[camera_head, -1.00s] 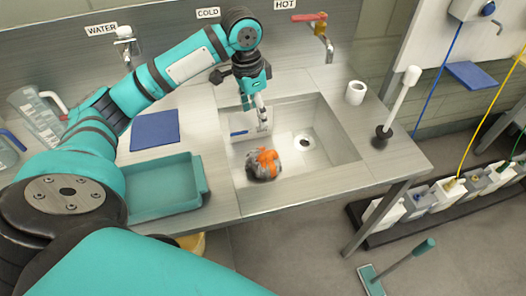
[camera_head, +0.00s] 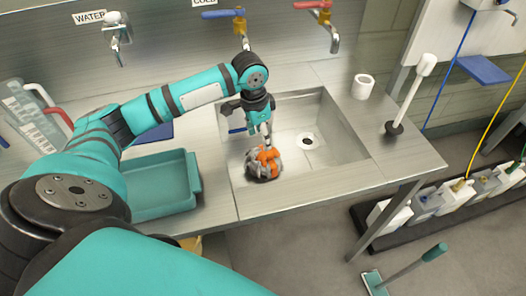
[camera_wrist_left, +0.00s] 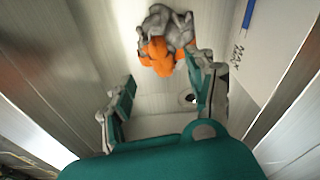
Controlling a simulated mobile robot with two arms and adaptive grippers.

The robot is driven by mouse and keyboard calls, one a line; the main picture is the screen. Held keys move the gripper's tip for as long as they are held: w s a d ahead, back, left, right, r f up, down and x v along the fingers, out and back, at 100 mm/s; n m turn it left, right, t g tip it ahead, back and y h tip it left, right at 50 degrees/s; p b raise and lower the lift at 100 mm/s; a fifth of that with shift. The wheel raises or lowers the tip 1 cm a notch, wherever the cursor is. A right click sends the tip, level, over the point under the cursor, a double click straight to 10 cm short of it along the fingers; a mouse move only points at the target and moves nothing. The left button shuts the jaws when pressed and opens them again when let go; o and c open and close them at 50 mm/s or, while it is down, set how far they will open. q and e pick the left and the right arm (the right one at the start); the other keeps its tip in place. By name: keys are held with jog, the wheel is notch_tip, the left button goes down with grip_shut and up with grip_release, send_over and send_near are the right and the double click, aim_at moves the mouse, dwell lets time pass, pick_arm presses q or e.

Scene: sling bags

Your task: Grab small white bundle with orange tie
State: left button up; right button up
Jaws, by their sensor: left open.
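The small bundle (camera_head: 262,170) looks greyish white with an orange tie (camera_head: 267,158). It sits in the sink basin (camera_head: 325,165), near the front left wall. My left gripper (camera_head: 267,140) points down into the basin just above and behind the bundle and overlaps it in the head view. In the left wrist view, the bundle (camera_wrist_left: 177,22) is at the top centre, with the orange tie (camera_wrist_left: 157,58) toward the open fingers (camera_wrist_left: 163,85). The fingers are apart and hold nothing; the right finger is close to the bundle's edge. My right gripper is not in view.
A teal tray (camera_head: 160,185) stands left of the sink. A white cup (camera_head: 362,86) and a plunger (camera_head: 409,95) stand to the right. Taps (camera_head: 325,15) line the wall behind. The basin walls surround the gripper; the drain (camera_head: 306,140) side is clear.

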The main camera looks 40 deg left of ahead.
aim_at(264, 158)
pick_arm(q)
jog(key=f, duration=0.4)
jog(key=w+f, duration=0.1)
jog(key=f, duration=0.2)
jog(key=shift+w+d+f, duration=0.1)
jog(key=shift+d, duration=0.25)
grip_shut()
